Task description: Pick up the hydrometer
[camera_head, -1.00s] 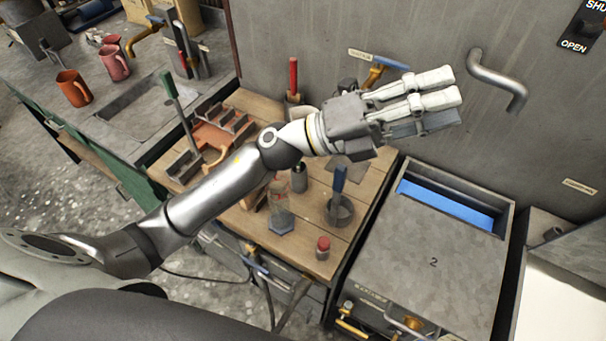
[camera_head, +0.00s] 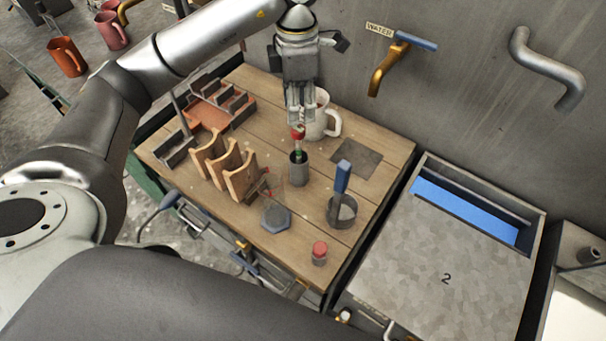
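The hydrometer (camera_head: 298,132) appears to be the thin upright item with a red top and a bit of green lower down. Its lower part is hidden in a dark grey cylinder (camera_head: 299,172) on the wooden bench. My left gripper (camera_head: 300,122) points down directly over it, with its fingertips at the red top. The fingers are close together, and I cannot tell whether they touch or grip it. My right gripper is not in view.
A white mug (camera_head: 318,118) stands close behind the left gripper. Wooden racks (camera_head: 225,165), a blue-handled tool in a round pot (camera_head: 342,210) and a red-capped jar (camera_head: 319,253) stand around the cylinder. A metal cabinet (camera_head: 430,260) stands to the right.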

